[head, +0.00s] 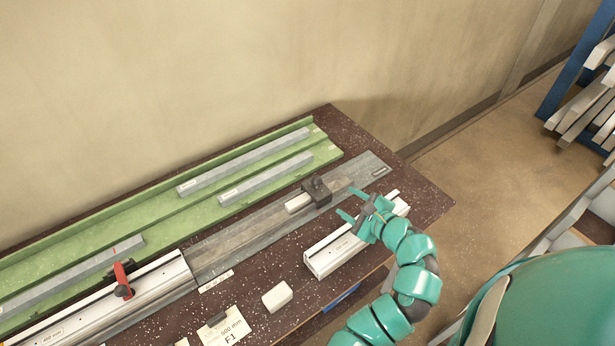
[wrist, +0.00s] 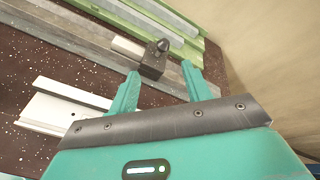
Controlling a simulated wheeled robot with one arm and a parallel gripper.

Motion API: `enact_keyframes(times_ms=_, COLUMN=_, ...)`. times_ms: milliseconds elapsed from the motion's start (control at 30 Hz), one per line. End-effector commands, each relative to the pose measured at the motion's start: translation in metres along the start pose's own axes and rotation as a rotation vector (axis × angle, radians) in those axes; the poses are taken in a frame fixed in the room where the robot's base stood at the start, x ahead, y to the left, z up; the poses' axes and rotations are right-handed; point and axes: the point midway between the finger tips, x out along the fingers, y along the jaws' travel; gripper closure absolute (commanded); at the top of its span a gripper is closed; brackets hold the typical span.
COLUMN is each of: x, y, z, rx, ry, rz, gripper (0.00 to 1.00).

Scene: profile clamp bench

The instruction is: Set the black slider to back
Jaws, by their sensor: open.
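The black slider (head: 317,190) sits on the grey metal rail (head: 250,234) near the rail's right end, with a dark knob on top. In the wrist view the slider (wrist: 154,62) lies just beyond and between my fingertips, apart from them. My gripper (head: 352,206) is open and empty, to the right of the slider in the head view. In the wrist view its two teal fingers (wrist: 161,76) point toward the slider. A pale block (head: 298,203) lies on the rail against or close to the slider's left side.
A white profile (head: 340,250) lies in front, under my gripper. A green tray (head: 330,152) with several grey bars runs along the wall. A red-handled clamp (head: 122,280) stands on a long white profile at left. A white block (head: 277,297) and a label card (head: 224,328) lie at the front.

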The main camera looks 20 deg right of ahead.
Motion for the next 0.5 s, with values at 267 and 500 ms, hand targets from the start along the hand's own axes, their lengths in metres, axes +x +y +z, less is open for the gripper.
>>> enact_keyframes(times_ms=267, x=0.0, y=-0.003, z=-0.008, rx=0.24, ry=0.024, rz=-0.017, gripper=0.51)
enact_keyframes(times_ms=500, x=0.017, y=0.0, z=-0.011, rx=0.245, ry=0.022, rz=-0.015, gripper=0.51)
